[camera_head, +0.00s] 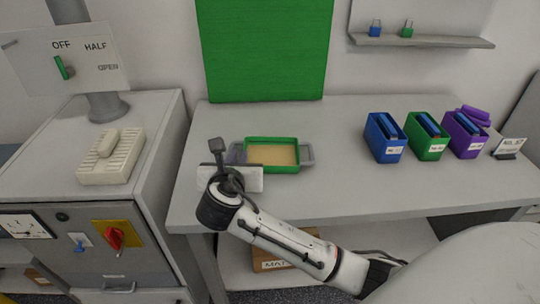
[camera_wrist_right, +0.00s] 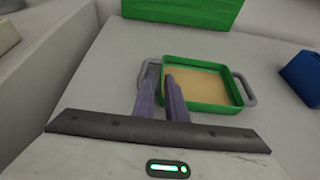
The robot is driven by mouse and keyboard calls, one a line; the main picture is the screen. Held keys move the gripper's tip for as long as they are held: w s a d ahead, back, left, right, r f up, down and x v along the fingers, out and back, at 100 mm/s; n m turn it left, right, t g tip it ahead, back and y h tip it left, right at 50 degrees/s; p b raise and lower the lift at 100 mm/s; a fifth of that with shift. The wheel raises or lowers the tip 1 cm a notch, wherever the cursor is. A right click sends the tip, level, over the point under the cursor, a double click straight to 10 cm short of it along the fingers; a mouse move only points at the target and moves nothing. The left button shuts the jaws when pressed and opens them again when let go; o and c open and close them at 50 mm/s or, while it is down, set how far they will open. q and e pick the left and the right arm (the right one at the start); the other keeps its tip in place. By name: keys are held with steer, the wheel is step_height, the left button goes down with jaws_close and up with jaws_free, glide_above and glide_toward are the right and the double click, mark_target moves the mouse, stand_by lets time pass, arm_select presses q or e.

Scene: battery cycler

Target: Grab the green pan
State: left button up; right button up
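The green pan (camera_head: 272,140) lies on the grey table, with a tan inside and a grey handle at each side. It also shows in the right wrist view (camera_wrist_right: 213,107). My right gripper (camera_head: 237,152) is at the pan's left side, over the left handle, and hides part of it. In the wrist view its two purple-grey fingers (camera_wrist_right: 161,72) stand a narrow gap apart, tips by the left handle and the pan's left wall. I see nothing clearly clamped between them; whether they touch the pan I cannot tell. My left gripper is not in view.
Blue (camera_head: 385,137), green (camera_head: 427,136) and purple (camera_head: 466,135) bins stand on the table's right. A green panel (camera_head: 265,50) rises behind the pan. A cabinet (camera_head: 160,125) with a white slotted block (camera_head: 111,157) is at left. The table between pan and bins is clear.

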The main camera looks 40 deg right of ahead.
steer(key=x, duration=0.5)
steer(key=shift+d+r, duration=0.15)
jaws_close()
